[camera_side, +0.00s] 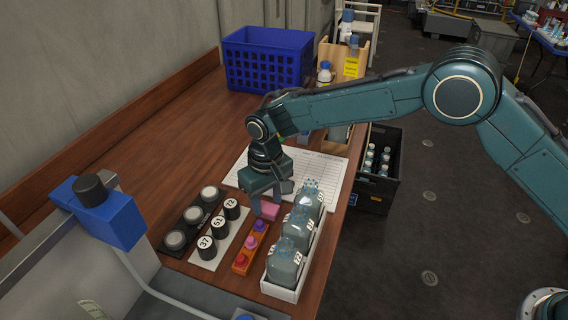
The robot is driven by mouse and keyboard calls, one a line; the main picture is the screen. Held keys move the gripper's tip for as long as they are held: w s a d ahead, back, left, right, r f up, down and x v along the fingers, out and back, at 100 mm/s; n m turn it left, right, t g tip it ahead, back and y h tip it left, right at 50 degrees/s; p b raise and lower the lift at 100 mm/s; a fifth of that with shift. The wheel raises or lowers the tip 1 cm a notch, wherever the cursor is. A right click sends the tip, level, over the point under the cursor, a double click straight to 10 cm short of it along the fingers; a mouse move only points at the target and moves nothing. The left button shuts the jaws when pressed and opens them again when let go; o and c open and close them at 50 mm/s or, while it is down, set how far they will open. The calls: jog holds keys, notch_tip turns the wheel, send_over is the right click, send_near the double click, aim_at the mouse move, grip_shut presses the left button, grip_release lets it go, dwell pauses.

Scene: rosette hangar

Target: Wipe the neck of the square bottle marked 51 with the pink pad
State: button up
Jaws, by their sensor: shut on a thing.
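My gripper (267,202) points down and is shut on a pink pad (270,211). The pad is above the far end of an orange rack, to the left of the bottles; I cannot tell whether it touches anything. Three clear square bottles stand in a row in a white tray (283,292): a near one (284,266), a middle one (296,232) and a far one (309,203). Their tops show blue specks. Their labels are too small to read surely, so I cannot tell which is marked 51.
The orange rack (238,268) holds small coloured knobs. Left of it, black caps marked 37 (206,243), 51 (218,224) and 72 (231,204) stand on a white strip. A black rack (170,250) holds round grey-topped items. A blue crate (262,68) stands behind.

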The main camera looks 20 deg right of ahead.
aim_at(269, 207)
jog(key=shift+s+d+f, duration=0.1)
jog(key=shift+s+f, duration=0.05)
jog(key=shift+f, duration=0.3)
jog(key=shift+s+d+f, duration=0.1)
jog(key=shift+f, duration=0.3)
jog(key=shift+r, duration=0.3)
grip_shut()
jog(key=shift+w+a+r, duration=0.1)
jog(key=shift+r, duration=1.55)
jog(key=shift+o, duration=1.9)
grip_release()
jog(key=shift+r, duration=0.15)
jog(key=shift+r, duration=2.9)
